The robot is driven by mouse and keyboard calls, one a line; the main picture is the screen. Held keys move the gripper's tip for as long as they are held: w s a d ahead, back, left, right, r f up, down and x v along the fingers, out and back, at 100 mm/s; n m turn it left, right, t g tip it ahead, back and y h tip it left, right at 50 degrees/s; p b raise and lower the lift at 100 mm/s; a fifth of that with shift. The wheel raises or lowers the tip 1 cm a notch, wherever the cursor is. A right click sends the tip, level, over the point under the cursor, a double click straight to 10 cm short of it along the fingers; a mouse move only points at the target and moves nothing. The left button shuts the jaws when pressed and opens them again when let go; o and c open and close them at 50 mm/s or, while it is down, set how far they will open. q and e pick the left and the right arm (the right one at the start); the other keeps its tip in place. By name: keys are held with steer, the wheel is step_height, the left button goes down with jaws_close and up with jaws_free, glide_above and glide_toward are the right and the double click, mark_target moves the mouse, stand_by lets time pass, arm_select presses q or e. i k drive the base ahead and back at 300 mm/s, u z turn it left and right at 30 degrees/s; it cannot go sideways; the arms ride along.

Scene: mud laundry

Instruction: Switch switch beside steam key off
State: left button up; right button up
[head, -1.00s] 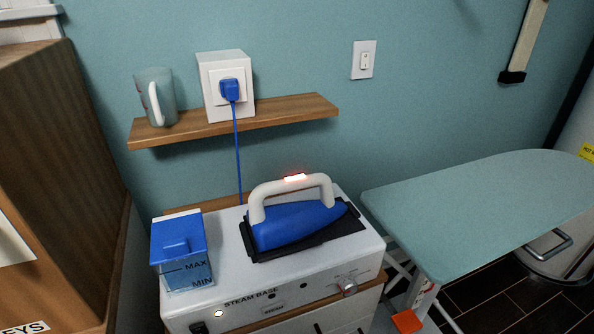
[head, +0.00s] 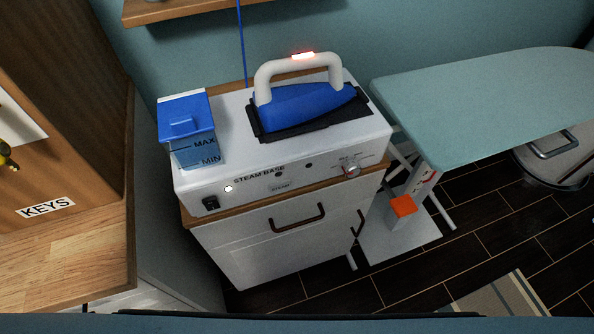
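The white steam base (head: 290,172) stands on a white cabinet with a wooden top. On its front panel, at the left end, is a black rocker switch (head: 210,203). A small lit white lamp (head: 228,189) is just right of that switch. A label reading STEAM (head: 280,187) sits low on the panel's middle, too small to read surely. A round knob (head: 351,170) is at the panel's right. The blue iron (head: 300,105) rests on its black plate with a red light glowing on its white handle. Neither of my grippers is in view.
A blue-lidded water tank (head: 188,130) stands at the base's left end. A wooden cabinet with a KEYS label (head: 46,208) and a wood counter are at the left. The ironing board (head: 480,105) is at the right. The space before the base is clear.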

mark_target(210, 203)
steer(key=u, duration=1.25)
steer(key=k, duration=1)
steer(key=z, duration=1.05)
steer(key=i, duration=0.5)
